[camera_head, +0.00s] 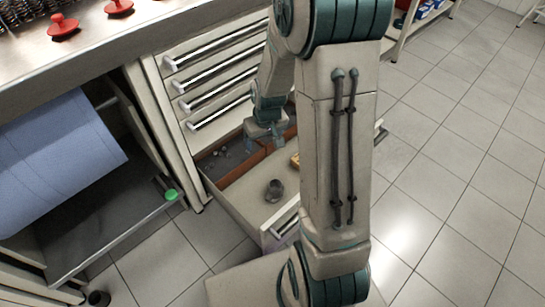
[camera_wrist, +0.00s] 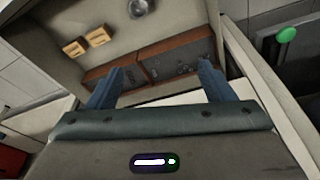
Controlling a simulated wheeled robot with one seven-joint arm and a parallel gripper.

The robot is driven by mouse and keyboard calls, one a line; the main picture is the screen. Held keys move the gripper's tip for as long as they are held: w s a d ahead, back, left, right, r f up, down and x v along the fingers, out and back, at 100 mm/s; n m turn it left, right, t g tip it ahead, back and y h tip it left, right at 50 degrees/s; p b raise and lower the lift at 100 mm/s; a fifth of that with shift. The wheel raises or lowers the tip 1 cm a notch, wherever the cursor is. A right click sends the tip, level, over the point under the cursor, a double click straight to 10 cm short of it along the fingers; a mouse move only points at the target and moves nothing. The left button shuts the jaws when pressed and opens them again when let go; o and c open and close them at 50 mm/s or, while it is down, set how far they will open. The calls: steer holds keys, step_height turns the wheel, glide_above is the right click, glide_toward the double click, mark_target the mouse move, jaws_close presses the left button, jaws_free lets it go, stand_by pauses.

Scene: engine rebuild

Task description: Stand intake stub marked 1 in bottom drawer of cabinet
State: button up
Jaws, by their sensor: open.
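The bottom drawer (camera_head: 238,204) of the cabinet (camera_head: 168,95) is pulled open. A small dark grey round stub (camera_head: 275,190) is on the drawer's pale floor and looks upright, with its open end up; no number on it can be read. It also shows at the top edge of the wrist view (camera_wrist: 139,8). My gripper (camera_head: 268,138) hangs over the back part of the drawer, clear of the stub. In the wrist view my gripper (camera_wrist: 159,68) has its two blue fingers wide apart with nothing held between them.
Brown-red bins (camera_wrist: 116,69) with small dark parts line one end of the drawer. Two yellow blocks (camera_wrist: 98,37) lie near the bins. Upper drawers are shut. Tiled floor is clear at right.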

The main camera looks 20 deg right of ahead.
steer(key=s+a+r+g, duration=0.1)
steer(key=s+a+r, duration=0.3)
steer(key=s+r, duration=1)
steer(key=s, duration=0.4)
steer(key=shift+a+r+m, duration=0.15)
steer(key=shift+r+m, duration=0.1)
steer(key=shift+m, duration=0.05)
